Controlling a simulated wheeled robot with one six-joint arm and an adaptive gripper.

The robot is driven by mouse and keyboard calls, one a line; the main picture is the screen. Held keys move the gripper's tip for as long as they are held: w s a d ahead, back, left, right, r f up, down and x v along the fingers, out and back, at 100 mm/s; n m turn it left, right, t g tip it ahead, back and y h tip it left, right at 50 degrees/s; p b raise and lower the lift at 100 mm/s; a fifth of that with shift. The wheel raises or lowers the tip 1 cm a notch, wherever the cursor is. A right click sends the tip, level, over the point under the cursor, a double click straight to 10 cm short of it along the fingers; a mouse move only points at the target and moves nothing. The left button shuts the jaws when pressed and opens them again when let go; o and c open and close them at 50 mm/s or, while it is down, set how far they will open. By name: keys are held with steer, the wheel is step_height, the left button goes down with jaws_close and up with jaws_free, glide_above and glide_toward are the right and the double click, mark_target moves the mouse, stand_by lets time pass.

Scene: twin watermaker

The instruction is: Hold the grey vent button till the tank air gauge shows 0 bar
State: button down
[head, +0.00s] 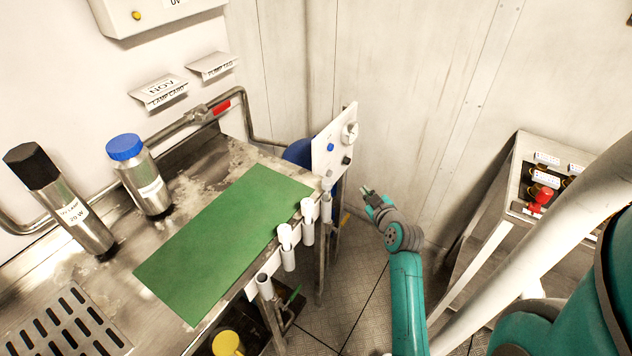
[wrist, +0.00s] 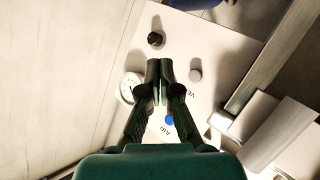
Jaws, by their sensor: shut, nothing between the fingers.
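The white panel (head: 337,130) stands upright at the far right end of the bench; it also fills the middle of the wrist view (wrist: 225,60). On it, the wrist view shows the grey vent button (wrist: 195,75), a blue button (wrist: 169,121), a dark knob with red (wrist: 155,39) and the round air gauge (wrist: 130,87). The gauge's reading is too small to make out. My gripper (wrist: 159,64) is shut and empty. Its fingertips appear between the gauge and the grey button, left of the button. In the head view my gripper (head: 369,192) is right of the panel, apart from it.
A green mat (head: 222,240) lies on the steel bench, with a blue-capped bottle (head: 146,180) and a black-capped cylinder (head: 68,205) behind it. White tubes (head: 286,240) hang along the bench's front edge. A box with a red control (head: 543,194) stands at the right.

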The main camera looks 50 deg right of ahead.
mark_target(330, 173)
steer(key=shift+w+d+r, duration=0.15)
steer(key=shift+d+r, duration=0.05)
stand_by(0.3)
steer(key=w, duration=0.8)
steer(key=shift+w+a, duration=0.4)
steer(key=shift+w, duration=0.1)
stand_by(1.2)
steer(key=shift+w, duration=0.3)
steer(key=shift+w, duration=0.4)
stand_by(4.3)
